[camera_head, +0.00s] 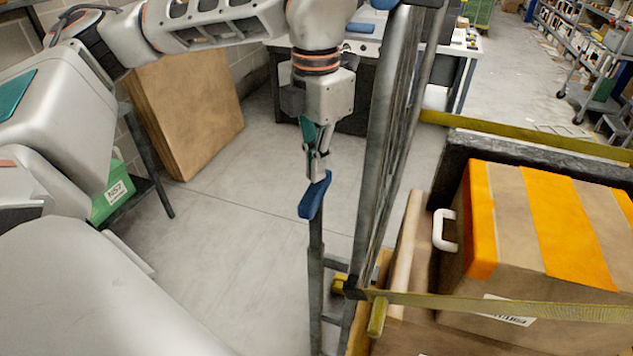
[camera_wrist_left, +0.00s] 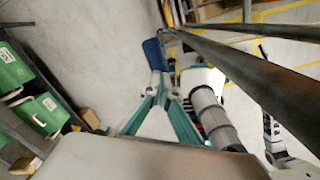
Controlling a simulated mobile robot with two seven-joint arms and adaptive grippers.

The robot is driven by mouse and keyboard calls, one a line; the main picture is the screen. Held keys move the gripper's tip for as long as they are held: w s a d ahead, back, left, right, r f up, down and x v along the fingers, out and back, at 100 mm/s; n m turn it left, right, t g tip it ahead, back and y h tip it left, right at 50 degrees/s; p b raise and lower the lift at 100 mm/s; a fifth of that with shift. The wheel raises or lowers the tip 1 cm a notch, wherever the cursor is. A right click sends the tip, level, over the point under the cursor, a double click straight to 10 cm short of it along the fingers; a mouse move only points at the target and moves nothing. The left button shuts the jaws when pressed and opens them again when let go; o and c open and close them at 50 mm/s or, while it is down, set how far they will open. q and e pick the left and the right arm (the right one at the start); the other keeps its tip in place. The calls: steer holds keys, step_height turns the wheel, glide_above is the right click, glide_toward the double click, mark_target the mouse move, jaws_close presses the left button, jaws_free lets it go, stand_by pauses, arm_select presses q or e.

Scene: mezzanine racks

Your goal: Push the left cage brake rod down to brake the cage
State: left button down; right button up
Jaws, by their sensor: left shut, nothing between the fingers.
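The left cage brake rod (camera_head: 316,238) stands upright beside the cage's near-left post, with a blue handle (camera_head: 315,196) on top. The rod's lower part runs into a wider grey sleeve. My left gripper (camera_head: 318,178) points down with its fingers shut and empty. Its tips are right at the top of the blue handle; I cannot tell whether they press on it. The blue handle also shows in the left wrist view (camera_wrist_left: 154,54), just past the fingertips (camera_wrist_left: 160,82). The grey cage frame (camera_head: 385,130) rises to the right. My right gripper is not clearly seen.
The cage holds a carton (camera_head: 545,235) with orange tape and a white handle, behind a yellow strap (camera_head: 500,305). A large brown board (camera_head: 185,105) leans at the wall. A white-topped table (camera_head: 465,45) stands behind. Floor left of the rod is clear.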

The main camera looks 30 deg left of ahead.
mark_target(316, 186)
arm_select(q)
steer(key=shift+f+b, duration=0.55)
steer(key=shift+f, duration=0.25)
steer(key=shift+f+b, duration=1.05)
steer(key=shift+f, duration=0.7)
steer(key=shift+f+b, duration=0.65)
steer(key=shift+f, duration=0.5)
steer(key=shift+r+p, duration=0.55)
steer(key=shift+r, duration=0.15)
step_height(316, 186, up, 4)
steer(key=p, duration=0.3)
steer(key=shift+r+p, duration=0.8)
steer(key=shift+r, duration=0.15)
